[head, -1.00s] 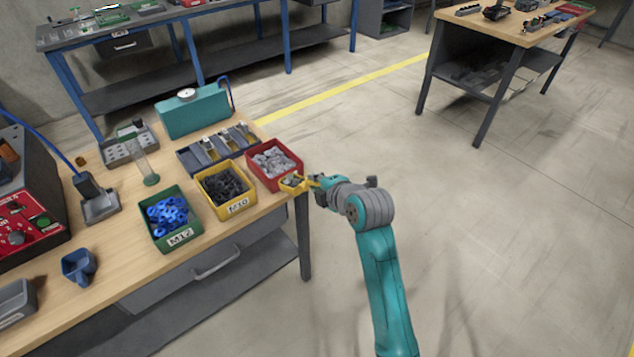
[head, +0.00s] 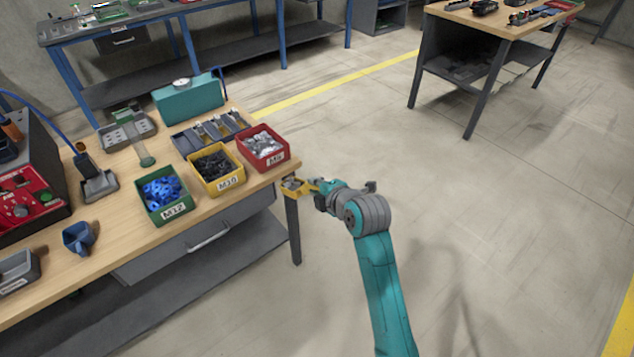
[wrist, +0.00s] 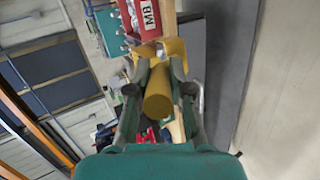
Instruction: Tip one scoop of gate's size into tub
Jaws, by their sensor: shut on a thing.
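My gripper (head: 318,187) is shut on the handle of a yellow scoop (head: 294,187), held just off the table's right end, over the floor. Some greyish pieces seem to lie in the scoop; they are too small to identify. In the wrist view the yellow handle (wrist: 158,98) runs between the fingers of my gripper (wrist: 158,78). A red M8 bin (head: 263,150) of silvery parts stands beyond the scoop, apart from it. A yellow M10 bin (head: 217,170) holds black parts and a green M12 bin (head: 163,193) holds blue parts. A grey tub (head: 18,272) sits at the lower left.
A blue scoop (head: 78,238) stands on the wooden table (head: 130,235). A red-panelled machine (head: 25,195) is at the left edge. A grey divided tray (head: 210,131) and a teal box (head: 188,100) stand behind the bins.

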